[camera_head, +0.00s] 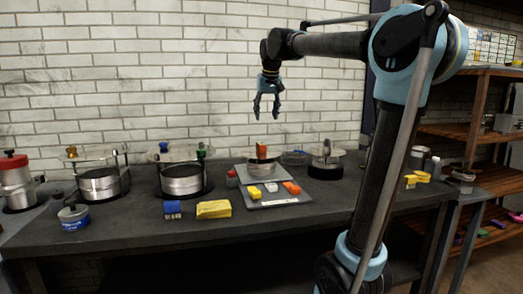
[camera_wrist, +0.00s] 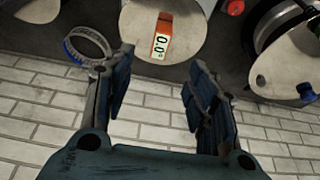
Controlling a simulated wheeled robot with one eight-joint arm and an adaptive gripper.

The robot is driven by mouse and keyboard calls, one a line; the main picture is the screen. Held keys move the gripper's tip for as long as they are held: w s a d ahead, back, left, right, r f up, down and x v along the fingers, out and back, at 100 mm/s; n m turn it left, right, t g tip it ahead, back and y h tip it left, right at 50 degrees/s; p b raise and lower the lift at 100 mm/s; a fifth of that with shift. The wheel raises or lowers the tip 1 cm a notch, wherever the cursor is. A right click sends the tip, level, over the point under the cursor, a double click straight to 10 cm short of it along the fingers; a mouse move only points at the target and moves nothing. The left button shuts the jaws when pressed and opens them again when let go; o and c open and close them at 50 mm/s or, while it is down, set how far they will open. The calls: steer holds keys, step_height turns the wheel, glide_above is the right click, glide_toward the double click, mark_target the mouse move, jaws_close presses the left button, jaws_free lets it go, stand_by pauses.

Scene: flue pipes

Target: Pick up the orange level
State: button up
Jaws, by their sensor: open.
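The orange level (camera_head: 262,150) stands on a light round plate above the grey scale-like platform on the bench. In the wrist view the orange level (camera_wrist: 161,38) shows a white display reading 0.0° and sits on the round plate (camera_wrist: 187,25). My gripper (camera_head: 266,112) hangs with fingers down, above and apart from the level, empty. In the wrist view my gripper (camera_wrist: 160,62) has its two dark fingers spread wide, with the level beyond the gap between them. A second orange item (camera_head: 291,188) lies on the dark tray in front.
The brick wall (camera_head: 160,80) is close behind.

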steer(key=w, duration=0.1)
glide_above(261, 143)
steer(key=s, duration=0.3)
step_height(261, 143, down, 10)
steer(key=shift+w+d+r, duration=0.15)
steer(key=shift+r, duration=0.1)
steer(key=shift+d+x, duration=0.15)
steer(key=shift+x, duration=1.4)
steer(key=shift+d+x, duration=0.15)
steer(key=shift+x, duration=1.45)
steer(key=shift+a, duration=0.15)
jaws_close()
